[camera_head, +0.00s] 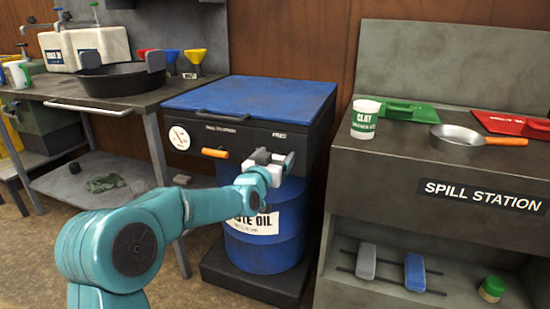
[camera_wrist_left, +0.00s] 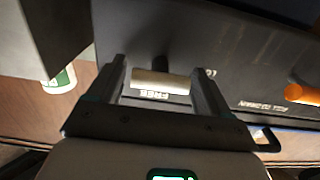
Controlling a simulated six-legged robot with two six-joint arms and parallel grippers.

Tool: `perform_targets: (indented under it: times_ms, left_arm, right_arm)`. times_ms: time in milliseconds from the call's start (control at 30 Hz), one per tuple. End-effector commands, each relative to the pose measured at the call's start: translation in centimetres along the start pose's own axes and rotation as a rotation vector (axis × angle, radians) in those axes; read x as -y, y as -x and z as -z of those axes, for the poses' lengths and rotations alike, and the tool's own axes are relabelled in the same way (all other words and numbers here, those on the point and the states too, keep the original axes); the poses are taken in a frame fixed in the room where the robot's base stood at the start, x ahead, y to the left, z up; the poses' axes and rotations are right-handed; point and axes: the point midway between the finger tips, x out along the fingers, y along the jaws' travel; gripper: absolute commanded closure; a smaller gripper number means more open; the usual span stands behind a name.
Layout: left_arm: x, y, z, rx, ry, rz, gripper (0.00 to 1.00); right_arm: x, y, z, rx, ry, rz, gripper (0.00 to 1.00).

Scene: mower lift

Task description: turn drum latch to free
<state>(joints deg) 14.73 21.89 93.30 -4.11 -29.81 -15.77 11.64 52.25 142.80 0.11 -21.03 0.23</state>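The drum cabinet has a blue lid (camera_head: 255,97) and a dark front panel, with a blue waste-oil drum (camera_head: 262,248) below. A pale cylindrical latch grip (camera_wrist_left: 160,82) on a dark stem lies crosswise beside a white "FREE" label (camera_wrist_left: 165,95) in the left wrist view. That label also shows on the panel in the head view (camera_head: 278,135). My left gripper (camera_head: 274,160) is at the panel, partly hiding the latch. In the wrist view its open fingers (camera_wrist_left: 160,85) stand at either end of the pale grip; contact is unclear. My right gripper is not in view.
An orange handle (camera_head: 215,153) sticks out of the panel left of my gripper. A bench with a black pan (camera_head: 121,79) stands left. The spill station (camera_head: 405,165) stands close on the right, with a clay tub (camera_head: 364,120) and a frying pan (camera_head: 457,139).

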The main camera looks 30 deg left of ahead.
Motion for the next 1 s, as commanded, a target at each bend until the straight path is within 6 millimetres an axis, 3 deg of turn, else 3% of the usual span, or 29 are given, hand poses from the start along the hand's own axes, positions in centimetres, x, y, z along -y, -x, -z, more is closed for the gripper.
perform_targets:
  times_ms: [467,1000]
  left_arm:
    - [0.0,0.0,0.02,-0.001,-0.083,0.001,0.51]
    - [-0.08,-0.03,0.09,-0.002,-0.55,0.002,0.51]
  right_arm:
    - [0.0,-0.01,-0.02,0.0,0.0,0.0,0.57]
    - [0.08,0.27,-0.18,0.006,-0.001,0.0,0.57]
